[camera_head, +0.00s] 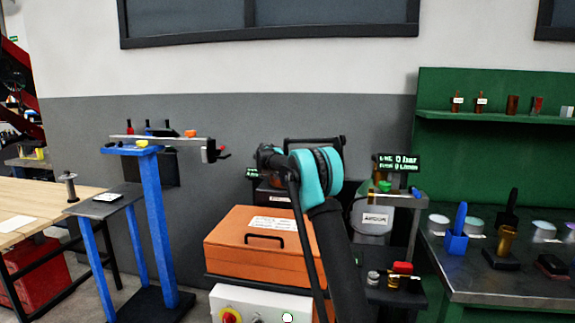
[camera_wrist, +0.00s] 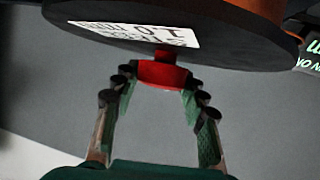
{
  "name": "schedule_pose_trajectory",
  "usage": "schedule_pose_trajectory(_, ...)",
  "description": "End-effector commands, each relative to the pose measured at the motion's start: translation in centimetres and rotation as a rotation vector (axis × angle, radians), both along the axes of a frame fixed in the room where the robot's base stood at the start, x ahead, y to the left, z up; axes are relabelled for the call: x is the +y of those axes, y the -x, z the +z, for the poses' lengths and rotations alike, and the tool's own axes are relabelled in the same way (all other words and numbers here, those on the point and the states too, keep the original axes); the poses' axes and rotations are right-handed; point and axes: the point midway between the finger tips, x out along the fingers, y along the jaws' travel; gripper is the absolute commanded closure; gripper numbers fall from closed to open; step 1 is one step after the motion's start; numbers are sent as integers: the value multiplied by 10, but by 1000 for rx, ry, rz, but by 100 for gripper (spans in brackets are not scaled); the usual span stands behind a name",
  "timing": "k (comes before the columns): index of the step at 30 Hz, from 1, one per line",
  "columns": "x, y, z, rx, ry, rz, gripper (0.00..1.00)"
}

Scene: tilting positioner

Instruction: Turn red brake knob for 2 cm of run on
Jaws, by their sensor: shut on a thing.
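In the wrist view a red knob (camera_wrist: 163,75) sits at the lower edge of a large black disc (camera_wrist: 235,42) with a white printed label (camera_wrist: 130,33), which reads upside down. My gripper (camera_wrist: 160,80) has its two fingers on either side of the red knob, their dark tips against its sides. The gripper is shut on the knob. In the head view my arm reaches up to a dark cluster (camera_head: 272,160) above the orange case. There the red knob and my fingertips are hidden or too small to tell.
An orange case (camera_head: 255,262) with a black handle stands below my arm, above a white control box (camera_head: 262,300). A cylinder labelled ARGON (camera_head: 374,222) and a lit display (camera_head: 398,163) are at right. A blue stand (camera_head: 158,225) is at left; a green workbench (camera_head: 500,285) is far right.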

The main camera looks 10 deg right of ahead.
Motion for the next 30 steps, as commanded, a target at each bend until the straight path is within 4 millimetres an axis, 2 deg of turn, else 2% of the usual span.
schedule_pose_trajectory(9,0,0,-1,2,-3,-82,86)
schedule_pose_trajectory(22,0,0,-2,3,-3,-90,86)
schedule_pose_trajectory(23,0,0,-2,3,-3,-90,55)
schedule_pose_trajectory(27,0,0,-1,2,-2,-89,38)
schedule_pose_trajectory(30,0,0,-1,2,-2,-89,36)
